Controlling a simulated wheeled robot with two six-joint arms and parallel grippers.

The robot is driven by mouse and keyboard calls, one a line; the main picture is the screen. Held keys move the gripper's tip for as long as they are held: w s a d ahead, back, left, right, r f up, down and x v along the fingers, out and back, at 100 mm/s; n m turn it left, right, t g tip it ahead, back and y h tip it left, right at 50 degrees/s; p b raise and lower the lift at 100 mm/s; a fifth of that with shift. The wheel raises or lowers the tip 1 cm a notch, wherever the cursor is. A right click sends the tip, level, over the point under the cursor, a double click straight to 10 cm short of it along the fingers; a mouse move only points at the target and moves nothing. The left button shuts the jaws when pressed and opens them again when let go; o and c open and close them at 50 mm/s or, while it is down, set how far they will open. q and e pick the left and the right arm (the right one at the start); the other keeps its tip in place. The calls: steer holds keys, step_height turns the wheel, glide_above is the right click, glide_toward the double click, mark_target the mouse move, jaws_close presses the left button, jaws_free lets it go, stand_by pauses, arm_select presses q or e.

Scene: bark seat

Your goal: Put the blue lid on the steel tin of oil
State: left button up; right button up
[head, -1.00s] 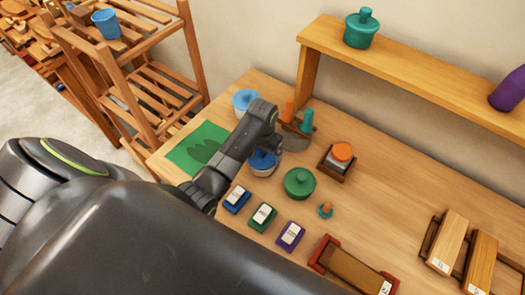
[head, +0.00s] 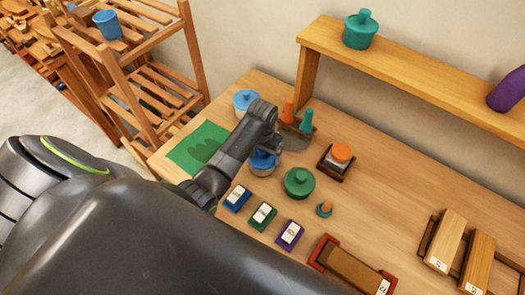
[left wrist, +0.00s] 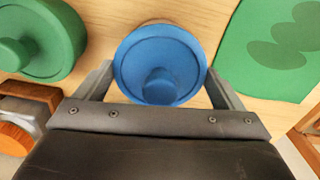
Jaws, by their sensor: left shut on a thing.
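The blue lid (head: 262,158) is round with a knob. My left gripper (head: 265,150) is shut on it, with one finger at each side of the lid in the left wrist view (left wrist: 158,65). The oil is hidden. My right gripper is not in view.
A green lidded pot (head: 299,182) is close on the right. An orange-knobbed item (head: 340,153) sits further right. A green mat (head: 198,147) lies left.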

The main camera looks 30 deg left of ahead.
arm_select(q)
steer(key=shift+f, duration=0.55)
stand_by(0.4)
steer(key=o, duration=0.7)
steer(key=shift+r, duration=3.5)
steer(key=shift+s, duration=0.1)
